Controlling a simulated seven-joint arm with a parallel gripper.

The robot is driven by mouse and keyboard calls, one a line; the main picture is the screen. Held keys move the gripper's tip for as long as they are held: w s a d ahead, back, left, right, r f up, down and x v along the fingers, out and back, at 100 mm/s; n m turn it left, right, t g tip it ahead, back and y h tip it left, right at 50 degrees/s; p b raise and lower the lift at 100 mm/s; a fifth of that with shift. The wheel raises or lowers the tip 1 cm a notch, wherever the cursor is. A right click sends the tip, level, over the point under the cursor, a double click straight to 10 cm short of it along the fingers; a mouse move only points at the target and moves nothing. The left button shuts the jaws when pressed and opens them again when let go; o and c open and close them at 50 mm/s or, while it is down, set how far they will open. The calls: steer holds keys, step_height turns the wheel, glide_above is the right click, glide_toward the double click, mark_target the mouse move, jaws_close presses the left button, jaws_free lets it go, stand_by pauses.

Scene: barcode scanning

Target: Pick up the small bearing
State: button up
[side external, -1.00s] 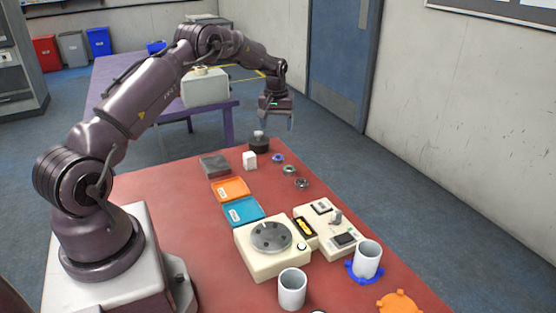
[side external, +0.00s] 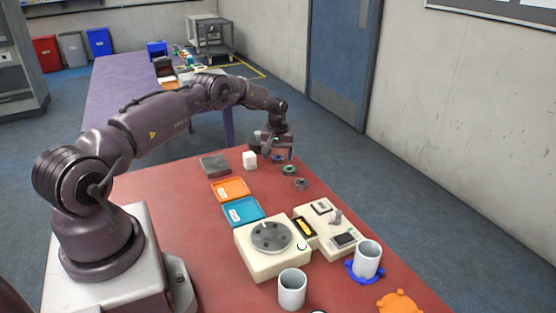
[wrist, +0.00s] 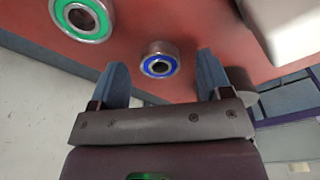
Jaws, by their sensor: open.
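A small bearing with a blue ring (wrist: 160,60) lies on the red table between my fingertips in the wrist view. In the side view this blue bearing (side external: 278,159) is just below my gripper (side external: 278,154), partly hidden by it. A bearing with a green ring (wrist: 82,17) lies to the left in the wrist view and looks larger; it also shows in the side view (side external: 289,170). A third, grey-toned bearing (side external: 301,184) lies nearer the camera. My gripper (wrist: 163,62) is open and empty, its two blue-grey fingers on either side of the blue bearing; contact is not visible.
An orange tray (side external: 229,189) and a blue tray (side external: 243,212) lie nearer. A dark round object (side external: 256,146) is partly behind the gripper. The table edge is close by on the right.

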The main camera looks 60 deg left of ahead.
steer(key=shift+f, duration=0.35)
steer(key=shift+c, duration=0.5)
steer(key=c, duration=0.9)
steer(key=shift+r, duration=0.1)
steer(key=shift+c, duration=0.2)
